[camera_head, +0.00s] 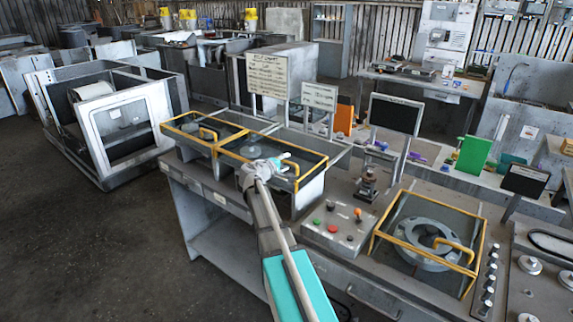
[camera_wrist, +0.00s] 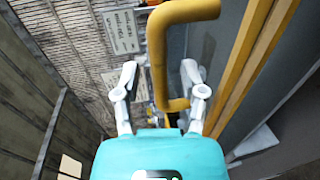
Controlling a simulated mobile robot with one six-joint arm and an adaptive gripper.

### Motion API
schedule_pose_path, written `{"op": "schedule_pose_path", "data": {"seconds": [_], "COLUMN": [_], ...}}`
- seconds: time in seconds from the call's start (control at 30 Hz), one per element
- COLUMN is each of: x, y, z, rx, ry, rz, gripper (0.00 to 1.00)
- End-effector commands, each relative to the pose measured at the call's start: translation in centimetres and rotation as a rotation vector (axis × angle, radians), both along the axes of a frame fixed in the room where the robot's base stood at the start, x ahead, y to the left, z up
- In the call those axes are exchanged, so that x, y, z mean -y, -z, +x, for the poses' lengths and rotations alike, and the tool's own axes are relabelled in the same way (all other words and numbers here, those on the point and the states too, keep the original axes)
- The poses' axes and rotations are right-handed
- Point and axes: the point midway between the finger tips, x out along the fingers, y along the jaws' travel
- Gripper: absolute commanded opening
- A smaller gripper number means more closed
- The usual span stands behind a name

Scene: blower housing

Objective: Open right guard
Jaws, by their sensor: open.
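Two yellow-framed guards with see-through panels lie side by side on the bench, both flat and closed. The right one of this pair (camera_head: 252,152) has a round part under its panel; the left one (camera_head: 190,123) has its own yellow handle (camera_head: 208,134). My gripper (camera_head: 287,163) is at the right guard's right side, partly hiding its handle. In the wrist view, my gripper (camera_wrist: 161,82) is open, with the yellow handle (camera_wrist: 158,58) between and beyond its white fingers. I cannot tell whether either finger touches it. The guard's yellow frame edge (camera_wrist: 240,70) runs along the right.
A button box (camera_head: 338,228) and upright signs (camera_head: 267,75) stand between and behind the guards. Open floor (camera_head: 110,240) lies at left.

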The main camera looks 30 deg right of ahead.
Motion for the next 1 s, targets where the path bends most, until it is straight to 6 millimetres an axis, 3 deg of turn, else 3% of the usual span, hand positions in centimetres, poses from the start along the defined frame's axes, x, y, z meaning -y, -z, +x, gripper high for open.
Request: {"op": "schedule_pose_path", "data": {"seconds": [0.43,0.47,0.73,1.0], "x": [0.73,0.72,0.71,0.7], "y": [0.14,0.14,0.14,0.14], "z": [0.21,0.21,0.21,0.21], "rx": [0.0,0.0,0.0,0.0], "ry": [0.001,0.001,0.001,0.001], "rz": [0.0,0.0,0.0,0.0], "gripper": [0.54,0.52,0.02,0.0]}}
